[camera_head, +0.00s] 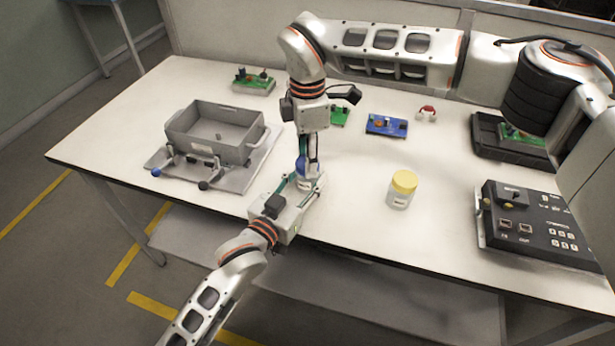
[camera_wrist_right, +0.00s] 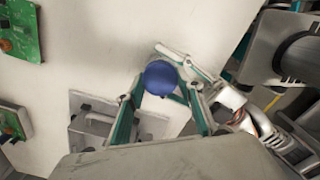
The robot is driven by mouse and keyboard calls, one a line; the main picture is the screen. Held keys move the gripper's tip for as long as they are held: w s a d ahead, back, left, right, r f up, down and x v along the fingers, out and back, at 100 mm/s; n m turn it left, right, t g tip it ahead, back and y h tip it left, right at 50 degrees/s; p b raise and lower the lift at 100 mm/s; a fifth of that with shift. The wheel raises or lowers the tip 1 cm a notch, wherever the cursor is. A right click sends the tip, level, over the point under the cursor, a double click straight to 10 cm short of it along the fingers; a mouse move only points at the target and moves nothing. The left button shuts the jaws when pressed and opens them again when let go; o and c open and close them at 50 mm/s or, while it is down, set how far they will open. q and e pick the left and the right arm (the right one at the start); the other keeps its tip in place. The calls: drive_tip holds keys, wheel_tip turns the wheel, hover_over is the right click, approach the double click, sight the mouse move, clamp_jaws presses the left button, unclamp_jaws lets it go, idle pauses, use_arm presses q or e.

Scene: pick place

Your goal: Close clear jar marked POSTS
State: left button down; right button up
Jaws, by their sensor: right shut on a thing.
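A blue round lid (camera_wrist_right: 160,77) sits between the fingers of my right gripper (camera_wrist_right: 160,90), which is shut on it. In the head view my right gripper (camera_head: 306,170) points straight down above my left gripper (camera_head: 303,188). A small clear jar (camera_head: 306,184) with a pale label is directly below the lid, between the left gripper's fingers, which look shut on it. The fingers hide much of the jar. I cannot read its label, nor tell whether lid and jar touch. A second clear jar (camera_head: 399,197) with a yellow lid (camera_head: 404,181) stands upright to the right.
A grey bin (camera_head: 190,141) on a fixture plate (camera_head: 237,178) stands at the left. Green and blue circuit boards (camera_head: 387,126) lie towards the back. A black control box (camera_head: 535,228) and a black tray (camera_head: 484,150) occupy the right. The table's front middle is clear.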

drive_tip(key=shift+m, duration=0.8)
drive_tip(key=o, duration=1.2)
drive_tip(key=shift+r, duration=2.25)
drive_tip(key=shift+c, duration=0.3)
